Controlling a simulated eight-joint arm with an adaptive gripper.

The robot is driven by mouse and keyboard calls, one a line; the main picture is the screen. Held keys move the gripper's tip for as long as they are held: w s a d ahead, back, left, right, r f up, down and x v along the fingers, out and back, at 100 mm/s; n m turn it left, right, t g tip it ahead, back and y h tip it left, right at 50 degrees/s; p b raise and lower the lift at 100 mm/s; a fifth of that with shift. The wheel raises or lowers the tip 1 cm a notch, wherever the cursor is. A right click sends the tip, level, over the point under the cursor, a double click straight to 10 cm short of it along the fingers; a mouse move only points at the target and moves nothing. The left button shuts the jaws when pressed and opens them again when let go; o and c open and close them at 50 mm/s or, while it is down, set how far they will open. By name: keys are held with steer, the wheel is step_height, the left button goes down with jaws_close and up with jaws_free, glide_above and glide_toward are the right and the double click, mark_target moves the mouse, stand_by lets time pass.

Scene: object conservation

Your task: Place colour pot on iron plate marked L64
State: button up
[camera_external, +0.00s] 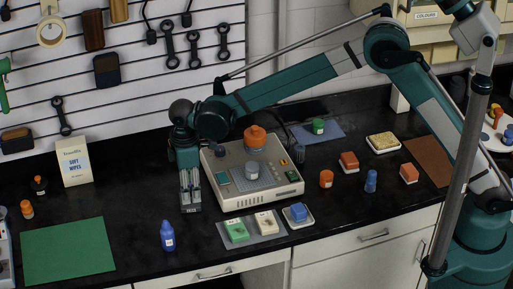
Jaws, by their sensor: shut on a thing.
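My gripper (190,203) points straight down at the black bench, just left of the beige device. Its silver fingers are shut on a small dark piece with a pale label near the bench top; what it is, and whether it touches the bench, I cannot tell. Small pots stand about: an orange pot (326,179) right of the device, a green pot (318,125) on a blue-grey mat behind it, and an orange-topped pot (27,209) at far left. No L64 marking is legible, so I cannot tell which thing is the iron plate.
The beige device (225,192) carries an orange-lidded jar (255,139) and a grey pot (252,171). A blue bottle (167,237) stands in front of my gripper. A grey tray (262,241) holds green and white blocks. A green mat (68,250) lies left.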

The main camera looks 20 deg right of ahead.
steer(key=w+d+r, duration=0.1)
steer(key=w, duration=0.8)
steer(key=shift+d+r+n+b, duration=0.25)
steer(key=shift+d+n+b, duration=0.1)
steer(key=shift+n, duration=0.05)
steer(key=shift+f, duration=3.15)
steer(key=shift+f, duration=0.1)
steer(key=shift+f, duration=1.8)
steer(key=shift+f, duration=0.1)
steer(key=o, duration=0.9)
